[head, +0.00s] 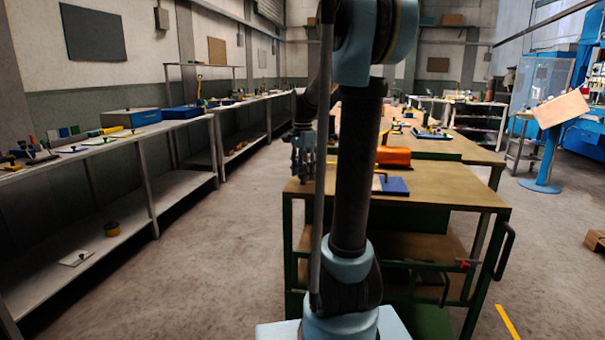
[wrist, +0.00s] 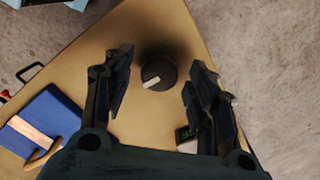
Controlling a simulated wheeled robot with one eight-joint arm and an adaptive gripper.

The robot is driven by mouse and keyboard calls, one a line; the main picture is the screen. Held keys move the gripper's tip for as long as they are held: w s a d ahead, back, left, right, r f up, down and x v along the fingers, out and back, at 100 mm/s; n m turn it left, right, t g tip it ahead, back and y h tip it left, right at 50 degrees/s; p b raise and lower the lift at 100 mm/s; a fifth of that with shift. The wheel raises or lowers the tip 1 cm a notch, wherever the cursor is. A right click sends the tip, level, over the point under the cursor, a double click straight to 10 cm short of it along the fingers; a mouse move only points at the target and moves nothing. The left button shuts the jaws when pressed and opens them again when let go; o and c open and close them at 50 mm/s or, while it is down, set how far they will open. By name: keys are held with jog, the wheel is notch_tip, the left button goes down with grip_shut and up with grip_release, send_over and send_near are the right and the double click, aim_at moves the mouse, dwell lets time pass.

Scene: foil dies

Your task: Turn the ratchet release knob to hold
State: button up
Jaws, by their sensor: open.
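The knob (wrist: 159,73) shows in the wrist view as a round dark knob with a pale pointer bar on its face. It sits near a corner of the wooden bench top (wrist: 185,35). My gripper (wrist: 163,90) is open above the bench, with one finger on each side of the knob and gaps between. I cannot tell how far above the knob the fingertips are. The pointer lies slanted toward the lower left of the picture. In the head view my gripper (head: 303,150) hangs over the left edge of the bench, and the knob is not discernible there.
A blue block-like item (wrist: 42,122) with a wooden piece on it lies left of the knob. An orange object (head: 394,156) stands farther back on the bench. Shelves line the left wall.

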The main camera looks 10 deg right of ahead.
jog(key=c, duration=1)
jog(key=shift+c, duration=0.2)
jog(key=n, duration=0.4)
jog(key=shift+n, duration=0.3)
jog(key=n, duration=0.4)
jog(key=shift+w+n, duration=0.1)
jog(key=shift+n, duration=0.2)
jog(key=n, duration=0.4)
jog(key=shift+n, duration=2.4)
